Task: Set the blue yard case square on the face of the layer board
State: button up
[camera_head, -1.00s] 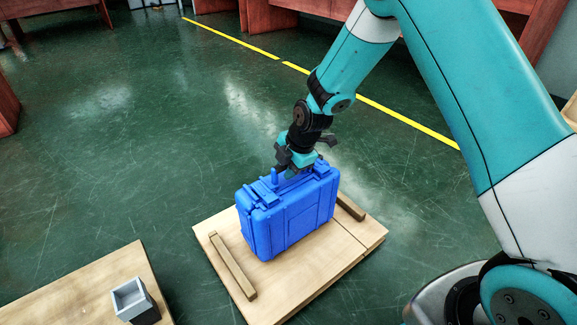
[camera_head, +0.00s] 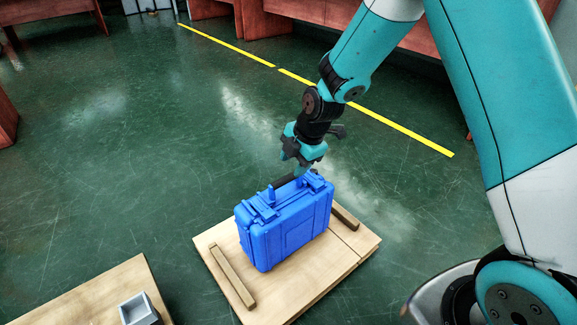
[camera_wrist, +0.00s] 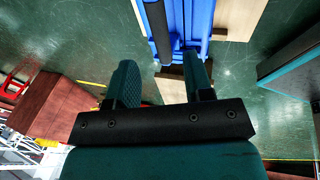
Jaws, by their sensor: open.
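The blue yard case (camera_head: 287,222) stands upright on the layer board (camera_head: 318,277), between two wooden strips fixed on the board's face. Its sides look roughly in line with the strips. My gripper (camera_head: 303,168) is open and empty above the top of the case, apart from its handle. In the wrist view the blue case (camera_wrist: 204,22) with a dark handle bar (camera_wrist: 158,30) lies beyond my open fingers (camera_wrist: 160,85). The underside of the case is hidden.
A wooden strip (camera_head: 232,276) lies left of the case and another (camera_head: 345,216) right of it. A second wooden surface (camera_head: 95,292) with a small grey box (camera_head: 139,309) is at the lower left. Green floor around the board is clear.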

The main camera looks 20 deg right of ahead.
jog(key=s+a+r+m+g+y, duration=0.1)
jog(key=s+a+r+m, duration=0.2)
jog(key=s+r, duration=0.35)
jog(key=s+a+r+m, duration=0.2)
jog(key=s+r+m, duration=0.2)
jog(key=s+r, duration=0.3)
jog(key=s+r+m, duration=0.3)
jog(key=s+m, duration=0.1)
jog(key=s, duration=0.3)
jog(key=s+a+r+m+g, duration=0.1)
jog(key=s+r+m, duration=0.2)
jog(key=s, duration=0.5)
jog(key=shift+s+a+r+m+g+p, duration=0.2)
jog(key=shift+s+r+m+g+p, duration=0.15)
jog(key=shift+r, duration=0.4)
jog(key=shift+w, duration=0.1)
notch_tip(320, 180, up, 50)
jog(key=p, duration=4.9)
jog(key=shift+f+p, duration=0.2)
jog(key=shift+p, duration=0.15)
